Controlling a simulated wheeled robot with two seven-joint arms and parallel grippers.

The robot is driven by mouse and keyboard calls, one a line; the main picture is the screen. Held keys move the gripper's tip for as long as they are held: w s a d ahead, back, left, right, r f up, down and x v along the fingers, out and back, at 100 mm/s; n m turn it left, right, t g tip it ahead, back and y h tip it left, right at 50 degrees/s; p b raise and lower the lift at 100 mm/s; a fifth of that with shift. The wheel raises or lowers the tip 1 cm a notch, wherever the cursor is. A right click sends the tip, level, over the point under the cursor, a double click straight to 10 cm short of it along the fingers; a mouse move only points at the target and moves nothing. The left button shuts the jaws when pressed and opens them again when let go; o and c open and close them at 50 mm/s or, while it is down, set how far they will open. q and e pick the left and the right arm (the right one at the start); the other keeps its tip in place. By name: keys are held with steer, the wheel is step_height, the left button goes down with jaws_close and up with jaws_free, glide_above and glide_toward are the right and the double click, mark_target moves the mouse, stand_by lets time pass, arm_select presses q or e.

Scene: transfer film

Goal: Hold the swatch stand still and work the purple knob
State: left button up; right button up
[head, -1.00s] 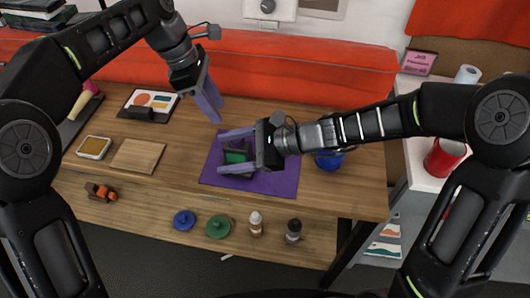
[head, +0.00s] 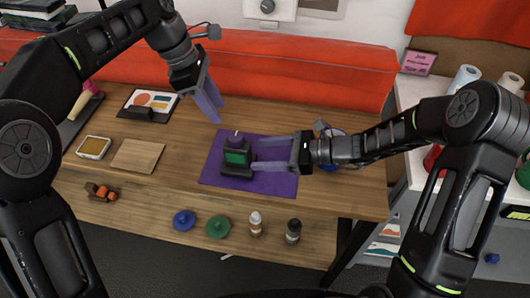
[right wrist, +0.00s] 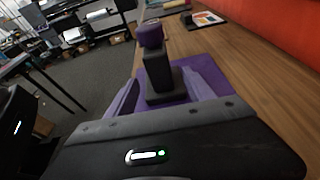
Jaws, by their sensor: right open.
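The swatch stand (head: 237,160) is a dark upright block on a wider foot, with a green panel on its front. It stands upright on a purple mat (head: 278,184). The purple knob (head: 235,142) sits on its top; stand (right wrist: 159,72) and knob (right wrist: 151,36) also show in the right wrist view. My right gripper (head: 256,153) is open just right of the stand, its fingers pointing left toward it. I cannot tell whether the fingertips touch it. My left gripper (head: 213,108) hangs above the table behind and left of the stand, fingers apart and empty.
A blue lid (head: 184,220), a green lid (head: 217,226) and two small bottles stand in front. A blue container (head: 331,160) is partly hidden behind my right arm.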

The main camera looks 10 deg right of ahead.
mark_target(238, 155)
steer(key=shift+a, duration=0.1)
steer(key=shift+x, duration=3.8)
steer(key=shift+c, duration=0.2)
jaws_close()
arm_select(q)
steer(key=shift+o, duration=0.4)
